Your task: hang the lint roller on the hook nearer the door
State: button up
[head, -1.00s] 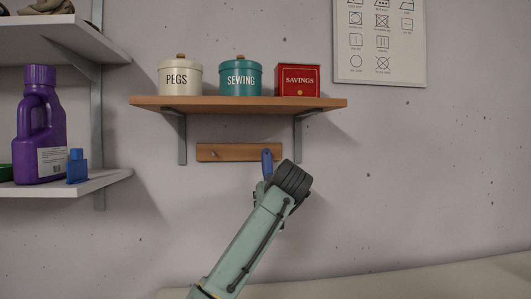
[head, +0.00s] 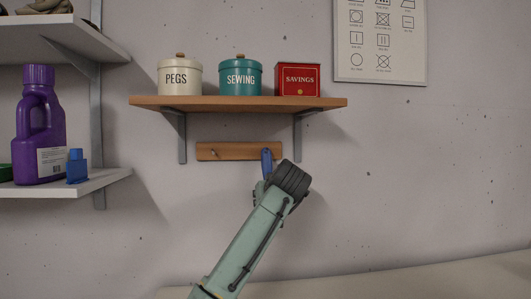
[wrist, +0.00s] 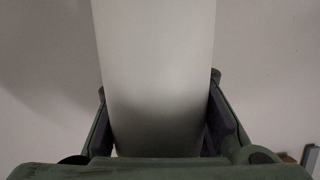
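The lint roller's blue handle (head: 267,162) shows upright in the head view, in front of the right part of the wooden hook board (head: 235,152). One hook (head: 214,153) shows on the left part of the board; any hook on the right is hidden behind the handle and my arm. In the wrist view the roller's pale cylinder (wrist: 158,80) fills the space between the two fingers of my gripper (wrist: 160,130), which is shut on it. In the head view my arm hides the roller's lower part. I cannot tell whether the handle touches a hook. No door shows.
A wooden shelf (head: 235,103) on grey brackets is just above the board. It bears a PEGS tin (head: 180,77), a SEWING tin (head: 240,78) and a red SAVINGS tin (head: 298,80). White shelves (head: 105,181) with a purple bottle (head: 40,125) stand left.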

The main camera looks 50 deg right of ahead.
jog(key=o, duration=0.8)
jog(key=shift+s, duration=0.1)
jog(key=v, duration=1.2)
jog(key=shift+a, duration=0.1)
